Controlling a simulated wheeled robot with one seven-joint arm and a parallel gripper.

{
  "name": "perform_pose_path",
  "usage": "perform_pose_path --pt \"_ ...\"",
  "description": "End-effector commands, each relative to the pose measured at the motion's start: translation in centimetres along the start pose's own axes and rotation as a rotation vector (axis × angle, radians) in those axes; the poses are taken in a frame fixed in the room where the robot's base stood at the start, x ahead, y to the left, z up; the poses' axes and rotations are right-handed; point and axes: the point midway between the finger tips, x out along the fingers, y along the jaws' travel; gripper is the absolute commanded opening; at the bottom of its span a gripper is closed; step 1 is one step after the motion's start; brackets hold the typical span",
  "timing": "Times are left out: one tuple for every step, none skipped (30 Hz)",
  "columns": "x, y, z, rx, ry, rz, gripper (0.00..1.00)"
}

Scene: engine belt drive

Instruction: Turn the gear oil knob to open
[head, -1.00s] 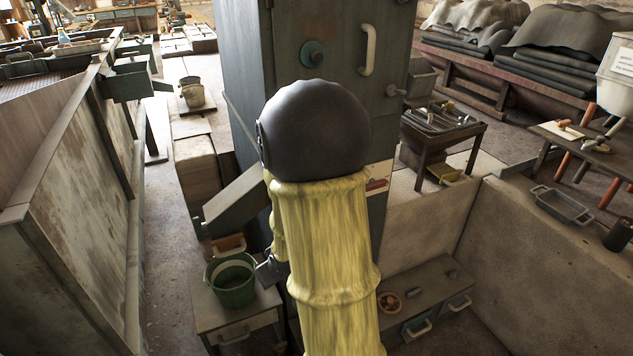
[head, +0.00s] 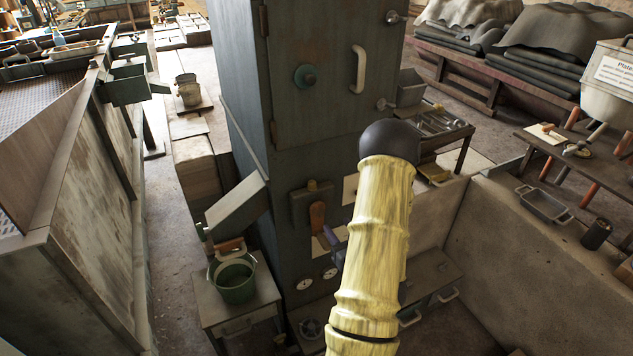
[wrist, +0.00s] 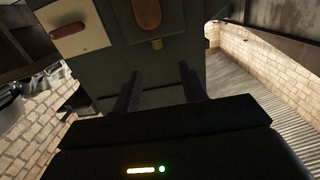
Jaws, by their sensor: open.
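A tall grey-green cabinet (head: 235,60) stands in the middle of the head view. I cannot tell which control is the gear oil knob; no label is readable. My gripper (wrist: 160,84) is open and empty, apart from the panel. In the head view my yellow arm mostly hides it.
A green bucket (head: 235,280) stands on a small table at left. A low concrete wall (head: 510,235) is at right. The wrist view shows a red handle (wrist: 68,31).

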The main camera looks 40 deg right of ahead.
Motion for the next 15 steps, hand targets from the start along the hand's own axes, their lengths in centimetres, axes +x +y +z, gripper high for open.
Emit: perform_pose_path --pt "-0.55 0.45 -0.46 0.011 0.022 0.010 0.42" --pt "-0.74 0.58 -0.64 0.015 0.035 0.012 0.42" --pt "-0.92 0.72 -0.77 0.019 0.047 0.014 0.42" --pt "-1.01 0.79 -0.81 0.020 0.053 0.015 0.42" --pt "-1.04 0.82 -0.82 0.021 0.055 0.016 0.42" --pt "-1.05 0.82 -0.80 0.021 0.057 0.016 0.42" --pt "-1.03 0.81 -0.79 0.021 0.057 0.016 0.42" --pt "-1.02 0.80 -0.78 0.020 0.057 0.015 0.42" --pt "-1.01 0.80 -0.78 0.020 0.056 0.015 0.42" --pt "-1.01 0.80 -0.78 0.020 0.056 0.015 0.42" --pt "-1.00 0.80 -0.78 0.020 0.056 0.015 0.42" --pt "-0.99 0.79 -0.78 0.020 0.056 0.015 0.42" --pt "-0.97 0.79 -0.77 0.020 0.056 0.015 0.42" --pt "-0.95 0.79 -0.75 0.020 0.056 0.015 0.42" --pt "-0.88 0.78 -0.73 0.019 0.057 0.014 0.42"
